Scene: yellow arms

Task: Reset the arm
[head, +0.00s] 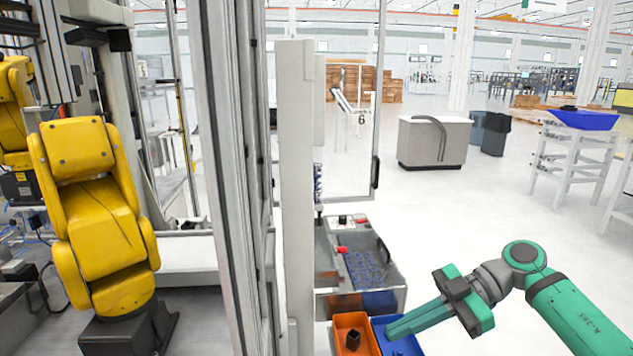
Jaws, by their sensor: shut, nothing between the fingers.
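My green arm (575,311) reaches in from the lower right in the head view. It bends at a round joint and points left. My gripper (392,332) is shut and empty, with its fingertips above or in front of a blue bin (408,346). I cannot tell the height between the fingers and the bin. An orange bin (337,323) stands just left of the fingertips with a small dark object (353,340) in it.
A metal tray (396,284) with blue contents lies behind the bins. A white post (296,190) and framed enclosure stand left, with a yellow robot arm (95,220) inside. Open floor lies behind my arm, with a grey cabinet (432,143) and a white stand (575,150) farther back.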

